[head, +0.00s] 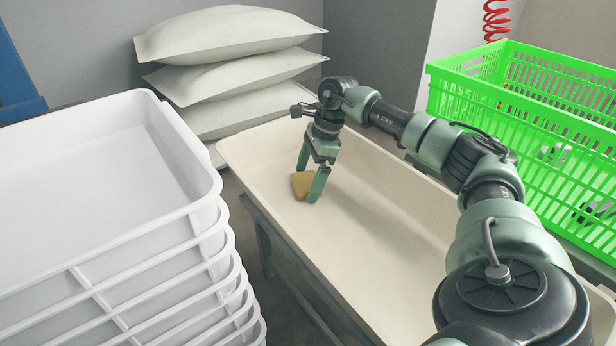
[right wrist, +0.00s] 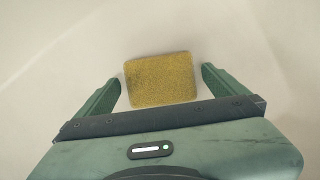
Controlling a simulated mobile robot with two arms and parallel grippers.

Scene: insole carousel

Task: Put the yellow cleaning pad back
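The yellow cleaning pad (head: 301,185) lies on the floor of the long cream tray (head: 370,246), near its far left end. It also shows in the right wrist view (right wrist: 160,79) as a flat yellow block. My right gripper (head: 308,186) points down over the pad with its fingers apart. In the right wrist view, my right gripper (right wrist: 160,90) has one finger on each side of the pad, with a gap on both sides. It is open and holds nothing. My left gripper is not in view.
A stack of white crates (head: 200,215) stands at the left. Several pale sacks (head: 225,75) are piled behind the tray. A bright green crate (head: 520,120) with some metal items inside stands at the right. The tray's middle floor is bare.

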